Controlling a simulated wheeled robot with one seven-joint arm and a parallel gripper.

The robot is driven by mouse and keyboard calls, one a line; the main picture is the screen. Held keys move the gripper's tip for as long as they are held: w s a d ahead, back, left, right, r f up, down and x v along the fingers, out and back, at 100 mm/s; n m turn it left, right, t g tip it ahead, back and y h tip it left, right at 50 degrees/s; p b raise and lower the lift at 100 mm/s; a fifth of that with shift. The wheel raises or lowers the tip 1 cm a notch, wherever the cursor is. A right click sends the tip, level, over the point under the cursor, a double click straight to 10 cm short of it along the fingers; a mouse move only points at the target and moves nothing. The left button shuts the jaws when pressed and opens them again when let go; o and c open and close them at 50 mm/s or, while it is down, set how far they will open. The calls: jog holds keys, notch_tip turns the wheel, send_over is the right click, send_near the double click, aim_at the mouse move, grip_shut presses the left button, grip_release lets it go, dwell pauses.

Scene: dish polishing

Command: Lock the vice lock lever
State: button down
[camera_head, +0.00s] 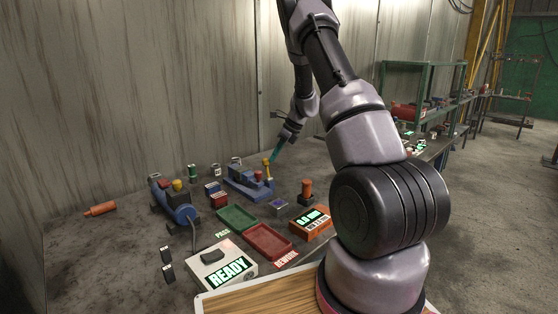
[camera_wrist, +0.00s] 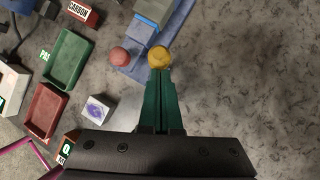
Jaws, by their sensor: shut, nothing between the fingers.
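The blue vice (camera_head: 246,184) stands on the workbench in the head view, and part of it shows at the top of the wrist view (camera_wrist: 178,30). An upright lever with a yellow knob (camera_head: 267,163) rises from its right end. The yellow knob (camera_wrist: 158,57) also shows in the wrist view, with a red knob (camera_wrist: 119,56) to its left. My gripper (camera_head: 272,160) has teal fingers, shut and empty. In the wrist view its fingertips (camera_wrist: 159,73) end right beside the yellow knob. I cannot tell whether they touch it. The lever's shaft is hidden in the wrist view.
A green tray (camera_head: 236,212) and a red tray (camera_head: 268,238) lie in front of the vice. A blue grinder-like machine (camera_head: 178,212) stands to the left. An orange display box (camera_head: 310,223) and a READY box (camera_head: 222,266) sit nearer. The bench's left part is mostly clear.

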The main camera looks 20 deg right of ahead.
jog(key=shift+w+a+g+h, duration=0.15)
jog(key=shift+w+a+g, duration=0.2)
jog(key=shift+w, duration=0.25)
jog(key=shift+w+a+g+h, duration=0.2)
jog(key=shift+w+g, duration=0.15)
jog(key=shift+w, duration=0.25)
jog(key=shift+w+a, duration=0.1)
jog(key=v, duration=1)
jog(key=shift+d+r, duration=0.25)
jog(key=shift+d, duration=0.15)
jog(key=shift+r, duration=0.1)
